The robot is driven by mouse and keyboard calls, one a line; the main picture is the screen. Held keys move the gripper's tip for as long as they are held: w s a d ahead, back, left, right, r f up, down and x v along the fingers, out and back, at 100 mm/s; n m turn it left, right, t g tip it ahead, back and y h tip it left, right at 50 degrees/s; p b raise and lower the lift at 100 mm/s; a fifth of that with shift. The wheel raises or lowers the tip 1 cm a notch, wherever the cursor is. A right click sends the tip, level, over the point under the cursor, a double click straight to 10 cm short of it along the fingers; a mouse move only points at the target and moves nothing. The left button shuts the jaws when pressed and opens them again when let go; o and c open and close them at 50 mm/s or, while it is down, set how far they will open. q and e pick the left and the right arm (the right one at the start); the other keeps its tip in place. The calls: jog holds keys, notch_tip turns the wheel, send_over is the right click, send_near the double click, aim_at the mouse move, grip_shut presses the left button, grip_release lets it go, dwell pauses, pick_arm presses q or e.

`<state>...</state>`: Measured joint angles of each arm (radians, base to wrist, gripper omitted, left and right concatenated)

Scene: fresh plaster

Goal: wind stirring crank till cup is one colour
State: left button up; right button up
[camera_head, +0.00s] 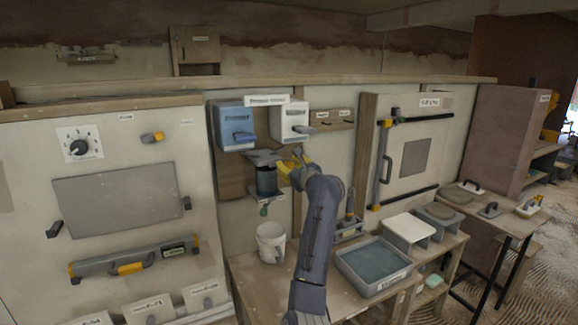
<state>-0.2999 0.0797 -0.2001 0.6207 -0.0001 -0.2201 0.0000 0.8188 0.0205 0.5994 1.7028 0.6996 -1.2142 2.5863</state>
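A dark cup-like vessel (266,181) sits in a wall-mounted holder on a wooden backboard, below a grey top plate (262,157). A small green-tipped part hangs under it. My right gripper (289,164), with yellow parts, is just right of the top plate, close to where a stirring crank may be. The crank itself cannot be made out apart from the gripper. Whether the fingers are closed on anything is too small to tell. The vessel's contents and their colour are not visible. My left gripper is not in view.
A blue dispenser (234,127) and a white dispenser (289,122) hang just above. A white bucket (270,243) stands on the bench below. A grey water-filled tray (372,264) is right of my forearm. A panel with a dial (79,146) fills the left.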

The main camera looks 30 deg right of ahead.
grip_shut()
